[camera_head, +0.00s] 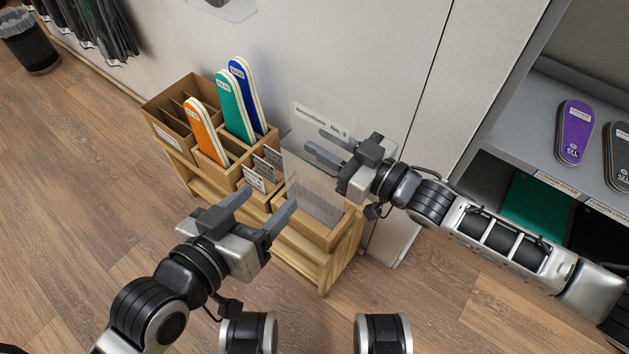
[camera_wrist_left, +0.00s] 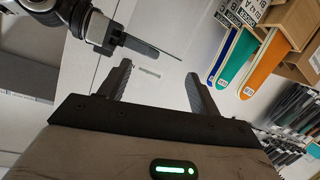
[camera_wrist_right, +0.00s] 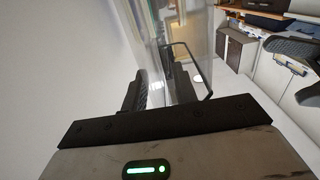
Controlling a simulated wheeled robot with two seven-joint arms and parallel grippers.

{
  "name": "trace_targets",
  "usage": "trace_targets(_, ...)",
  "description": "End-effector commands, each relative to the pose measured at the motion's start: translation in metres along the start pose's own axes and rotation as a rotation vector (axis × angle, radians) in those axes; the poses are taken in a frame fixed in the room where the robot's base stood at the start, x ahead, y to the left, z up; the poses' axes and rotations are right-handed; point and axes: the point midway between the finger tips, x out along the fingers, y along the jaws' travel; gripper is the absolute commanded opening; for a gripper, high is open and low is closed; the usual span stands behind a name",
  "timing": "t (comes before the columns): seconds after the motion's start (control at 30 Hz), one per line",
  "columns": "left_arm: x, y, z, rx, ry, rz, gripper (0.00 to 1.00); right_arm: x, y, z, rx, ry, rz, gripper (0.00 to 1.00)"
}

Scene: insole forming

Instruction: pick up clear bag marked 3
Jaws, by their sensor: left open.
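The clear bag marked No. 3 (camera_head: 313,190) stands upright in the front compartment of the wooden organizer (camera_head: 325,232). Its white label shows near the top in the head view. My right gripper (camera_head: 320,146) is at the bag's upper part, its fingers lying one on each side of the clear film. The film also shows between the fingers in the right wrist view (camera_wrist_right: 187,30). Some gap shows between these fingers, and I cannot tell whether they press on the bag. My left gripper (camera_head: 262,205) is open and empty, in front of the organizer and apart from the bag.
Orange (camera_head: 203,130), green (camera_head: 232,105) and blue (camera_head: 247,95) insoles stand in the organizer's rear compartments. Small label cards (camera_head: 262,172) stand beside the bag. A grey shelf (camera_head: 540,125) with a purple insole (camera_head: 574,132) is at right.

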Motion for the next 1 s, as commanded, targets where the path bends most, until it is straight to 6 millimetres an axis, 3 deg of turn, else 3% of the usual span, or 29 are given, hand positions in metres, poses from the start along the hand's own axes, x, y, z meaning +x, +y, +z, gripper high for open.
trace_targets(0.1,-0.001,0.001,0.001,-0.002,-0.004,0.001,0.63,0.0,0.0,0.0,0.0,0.0,0.0,0.28)
trace_targets(0.2,0.0,0.001,0.001,-0.002,-0.005,0.001,0.63,-0.001,0.0,0.0,0.0,0.0,0.0,0.01)
trace_targets(0.63,0.0,0.001,-0.001,0.002,-0.01,0.0,0.63,-0.001,0.001,-0.007,-0.001,0.002,0.0,0.0)
trace_targets(0.77,-0.002,0.001,-0.004,0.016,-0.033,-0.007,0.63,-0.001,0.001,-0.03,-0.003,0.003,0.0,0.0)
trace_targets(1.0,0.001,-0.009,0.012,0.015,-0.138,-0.04,0.63,-0.001,0.001,-0.079,-0.002,0.003,0.0,0.0)
